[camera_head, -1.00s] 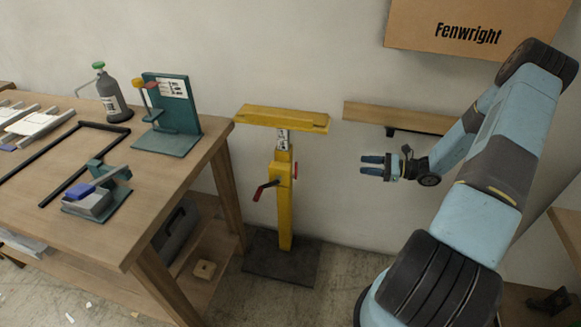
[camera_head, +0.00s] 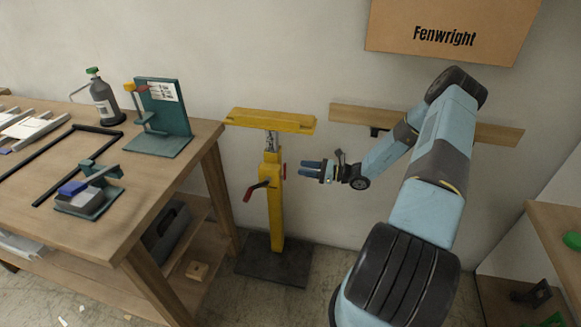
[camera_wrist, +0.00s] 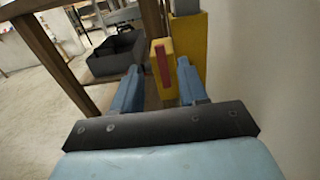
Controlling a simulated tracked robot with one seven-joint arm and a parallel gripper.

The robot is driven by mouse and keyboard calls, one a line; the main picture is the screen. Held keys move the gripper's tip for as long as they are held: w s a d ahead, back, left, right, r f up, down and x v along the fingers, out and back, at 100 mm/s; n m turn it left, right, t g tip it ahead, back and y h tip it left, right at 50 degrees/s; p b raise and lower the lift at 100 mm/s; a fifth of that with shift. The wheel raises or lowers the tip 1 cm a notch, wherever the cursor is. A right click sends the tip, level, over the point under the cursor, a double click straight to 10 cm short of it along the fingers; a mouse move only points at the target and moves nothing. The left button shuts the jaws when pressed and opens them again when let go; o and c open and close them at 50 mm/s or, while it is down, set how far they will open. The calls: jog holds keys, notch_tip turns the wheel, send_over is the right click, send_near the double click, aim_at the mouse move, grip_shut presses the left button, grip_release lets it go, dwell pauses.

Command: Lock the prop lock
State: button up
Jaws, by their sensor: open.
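The yellow prop stand (camera_head: 275,215) stands upright on a dark base plate, with a wide yellow top bar (camera_head: 270,121). A lever with a red grip (camera_head: 253,190) sticks out to its left. A thin red piece (camera_head: 284,171) shows on its right side; which one is the lock I cannot tell. My gripper (camera_head: 302,169) is open and empty, just right of the stand, with its blue fingers pointing left at it. In the wrist view a red upright bar (camera_wrist: 162,63) on the yellow block (camera_wrist: 158,85) appears between my open fingers (camera_wrist: 159,78), ahead of the tips.
A wooden workbench (camera_head: 120,240) stands left of the stand, bearing a teal fixture (camera_head: 165,115), a grey bottle (camera_head: 104,103) and a clamp device (camera_head: 88,195). A dark open bin (camera_wrist: 115,50) sits on its lower shelf. The wall is close behind, with a wooden rail (camera_head: 440,125).

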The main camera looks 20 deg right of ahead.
jog(key=x, duration=0.6)
jog(key=shift+a, duration=0.2)
jog(key=shift+w, duration=0.1)
grip_shut()
dwell(0.4)
